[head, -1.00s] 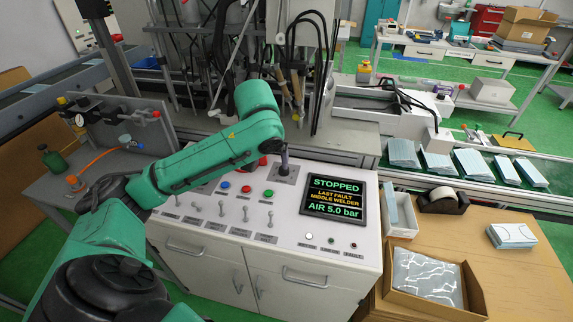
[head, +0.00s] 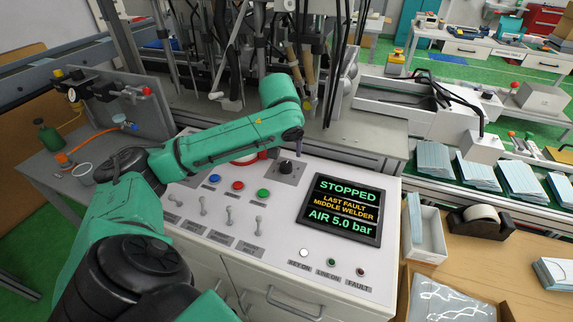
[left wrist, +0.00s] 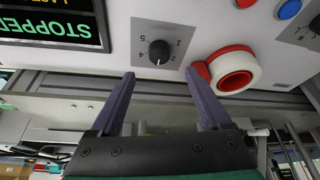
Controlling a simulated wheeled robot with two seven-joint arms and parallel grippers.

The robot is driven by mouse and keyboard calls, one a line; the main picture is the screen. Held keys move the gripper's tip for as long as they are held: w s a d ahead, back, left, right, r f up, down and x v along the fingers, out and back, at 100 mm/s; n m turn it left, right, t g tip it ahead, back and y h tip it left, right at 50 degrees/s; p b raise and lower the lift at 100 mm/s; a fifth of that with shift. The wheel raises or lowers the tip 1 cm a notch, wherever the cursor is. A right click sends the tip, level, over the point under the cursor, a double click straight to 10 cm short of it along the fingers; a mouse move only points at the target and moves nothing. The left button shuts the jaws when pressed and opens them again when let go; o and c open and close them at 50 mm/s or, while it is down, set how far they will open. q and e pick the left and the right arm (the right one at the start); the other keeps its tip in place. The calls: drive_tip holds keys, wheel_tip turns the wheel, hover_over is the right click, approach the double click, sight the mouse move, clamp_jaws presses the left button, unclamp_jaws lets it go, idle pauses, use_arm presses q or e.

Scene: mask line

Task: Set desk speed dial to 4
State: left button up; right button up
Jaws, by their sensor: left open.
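The black speed dial (head: 287,168) stands on a grey plate on the white control desk, left of the screen. In the left wrist view the dial knob (left wrist: 160,50) shows with digits around it and a pale mark at its lower edge; the exact setting is hard to read. My left gripper (left wrist: 159,74) is open and empty, its purple fingers apart, with the knob framed beyond the fingertips and not touched. In the head view the left gripper (head: 298,153) is mostly hidden by its arm, just above and behind the dial. My right gripper is out of view.
A red and white roll (left wrist: 232,72) lies close beside the dial plate, near one finger. The screen (head: 342,209) reads STOPPED. Blue, red and green buttons and several toggle switches stand left of the dial. Machine posts and hoses rise behind the desk.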

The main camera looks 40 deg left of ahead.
sight(286, 165)
use_arm(q)
drive_tip(key=x, duration=0.8)
drive_tip(key=shift+w+f, duration=0.1)
drive_tip(key=shift+f, duration=0.25)
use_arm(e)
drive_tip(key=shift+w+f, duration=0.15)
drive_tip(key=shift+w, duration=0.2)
